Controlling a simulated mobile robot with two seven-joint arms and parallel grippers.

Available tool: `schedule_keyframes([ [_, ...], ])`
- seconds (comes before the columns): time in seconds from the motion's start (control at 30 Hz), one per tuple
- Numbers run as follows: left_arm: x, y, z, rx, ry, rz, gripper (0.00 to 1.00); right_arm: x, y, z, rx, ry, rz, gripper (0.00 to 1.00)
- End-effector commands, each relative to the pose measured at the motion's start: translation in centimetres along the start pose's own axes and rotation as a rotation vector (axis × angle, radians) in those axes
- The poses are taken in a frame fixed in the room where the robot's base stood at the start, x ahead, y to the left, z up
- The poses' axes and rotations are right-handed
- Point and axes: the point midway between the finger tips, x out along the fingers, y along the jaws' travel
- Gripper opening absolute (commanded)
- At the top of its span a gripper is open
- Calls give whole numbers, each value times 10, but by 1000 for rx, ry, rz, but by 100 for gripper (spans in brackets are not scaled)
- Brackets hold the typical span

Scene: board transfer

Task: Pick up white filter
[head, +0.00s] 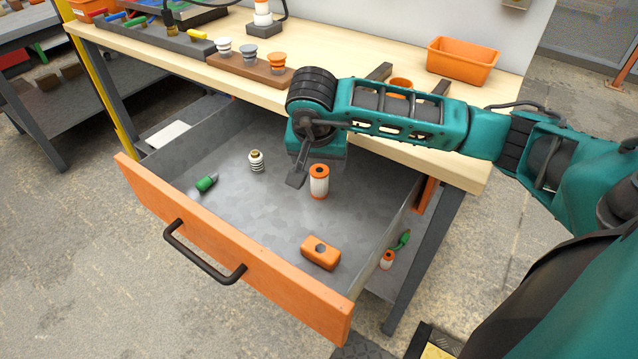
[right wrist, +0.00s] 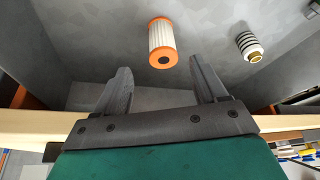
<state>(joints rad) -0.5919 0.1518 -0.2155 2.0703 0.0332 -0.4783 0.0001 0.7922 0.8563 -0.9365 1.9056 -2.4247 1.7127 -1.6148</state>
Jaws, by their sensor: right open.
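The white filter (head: 319,182), a pleated white cylinder with orange end caps, stands upright in the open grey drawer. It also shows in the right wrist view (right wrist: 162,42). My right gripper (head: 297,180) reaches down into the drawer just left of the filter in the head view. In the right wrist view its two dark fingers (right wrist: 160,70) are spread and empty. The filter lies beyond the fingertips there, roughly centred between them and not held. My left gripper is not in view.
The drawer also holds a black-and-white striped part (head: 256,161), a green-tipped item (head: 206,183) and an orange block (head: 320,253). The wooden worktop (head: 420,158) overhangs the drawer's back. An orange bin (head: 462,61) stands on it. The drawer's front middle is clear.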

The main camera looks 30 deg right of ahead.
Motion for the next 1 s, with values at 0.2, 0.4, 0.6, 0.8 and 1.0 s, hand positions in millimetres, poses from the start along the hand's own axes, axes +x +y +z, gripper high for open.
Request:
schedule_keyframes([
  [0.2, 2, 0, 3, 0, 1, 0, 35, 18, -1, 0, 1, -1, 0, 71],
  [0.4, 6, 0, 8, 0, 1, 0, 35, 48, -4, -3, 2, -3, 1, 71],
  [0.6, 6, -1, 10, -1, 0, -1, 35, 61, -4, -4, 1, 0, -2, 71],
  [0.8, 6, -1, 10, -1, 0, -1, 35, 61, -4, -4, 0, 0, -2, 70],
  [1.0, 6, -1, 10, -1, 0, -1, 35, 60, -4, -4, 0, 0, -1, 51],
])
